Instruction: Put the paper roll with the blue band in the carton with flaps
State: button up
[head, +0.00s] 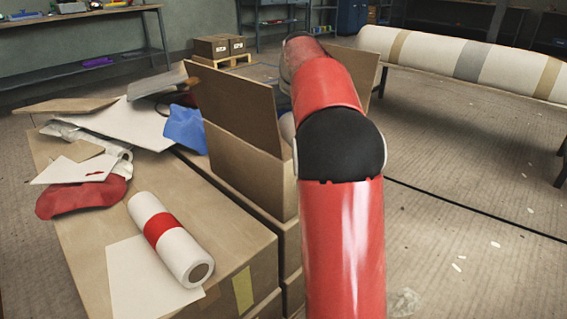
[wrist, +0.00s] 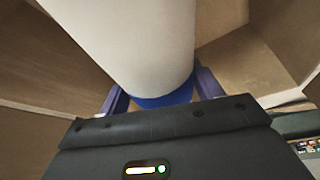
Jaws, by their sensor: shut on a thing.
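The white paper roll with the blue band (wrist: 165,99) is between the two purple fingers of my gripper (wrist: 160,90) in the wrist view. The gripper is shut on it at the blue band. Brown cardboard panels (wrist: 55,62) surround the roll in that view; I cannot tell how deep it is between them. In the head view the carton with flaps (head: 250,176) stands open in the middle, one tall flap raised on the left. My red arm hides the gripper and much of the carton's inside. A pale sliver shows beside the arm there.
A paper roll with a red band (head: 159,229) lies on a cardboard box (head: 93,232) at the left, near white sheets, a red cloth (head: 80,197) and a blue crumpled piece (head: 186,129). A long wrapped roll (head: 440,53) lies on a bench at the right. The right floor is mostly clear.

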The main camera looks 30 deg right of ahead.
aim_at(285, 120)
notch_tip(285, 120, down, 12)
jog(key=b, duration=0.2)
jog(key=shift+r+b, duration=0.2)
jog(key=shift+b, duration=0.1)
jog(key=shift+f, duration=0.2)
jog(key=o, duration=1.3)
jog(key=p+v, duration=0.2)
jog(key=v, duration=1)
jog(key=shift+r, duration=0.15)
